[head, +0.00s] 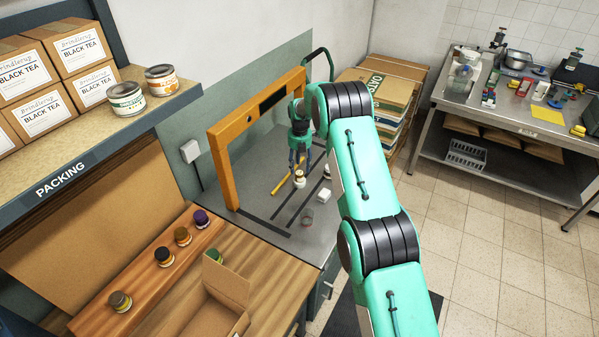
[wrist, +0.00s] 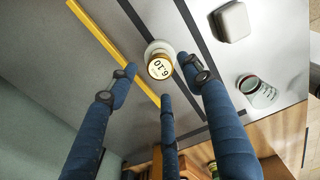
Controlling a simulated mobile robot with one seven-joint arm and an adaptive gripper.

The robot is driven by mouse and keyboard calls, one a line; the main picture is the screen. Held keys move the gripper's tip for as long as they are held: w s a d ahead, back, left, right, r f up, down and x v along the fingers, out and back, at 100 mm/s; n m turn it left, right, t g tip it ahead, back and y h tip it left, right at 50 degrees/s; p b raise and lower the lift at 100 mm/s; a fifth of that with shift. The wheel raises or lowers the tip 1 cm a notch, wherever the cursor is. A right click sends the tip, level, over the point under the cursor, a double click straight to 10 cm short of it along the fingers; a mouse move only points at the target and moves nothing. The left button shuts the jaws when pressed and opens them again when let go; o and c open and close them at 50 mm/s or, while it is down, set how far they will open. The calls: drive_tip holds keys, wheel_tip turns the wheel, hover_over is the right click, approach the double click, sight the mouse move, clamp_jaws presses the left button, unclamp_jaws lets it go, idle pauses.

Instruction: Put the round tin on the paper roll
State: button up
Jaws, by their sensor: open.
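The round tin (wrist: 160,67) has a gold rim and a pale top marked "6.10". It appears to rest on a white round thing, seemingly the paper roll (wrist: 154,47), which the tin partly hides. In the head view the tin (head: 299,174) sits above the white roll (head: 299,183) on the grey bench. My gripper (head: 299,163) points down just above them. Its blue fingers (wrist: 160,76) are spread open around the tin in the wrist view, with gaps showing; I cannot tell exact contact.
A white block (head: 323,195) and a clear glass (head: 308,217) stand nearby on the bench. A yellow stick (wrist: 108,47) lies beside the roll. An orange frame (head: 222,165) stands at the left. My arm hides part of the bench's right side.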

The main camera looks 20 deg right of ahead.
sight(300, 173)
wheel_tip(300, 173, up, 6)
idle(0.4)
idle(0.5)
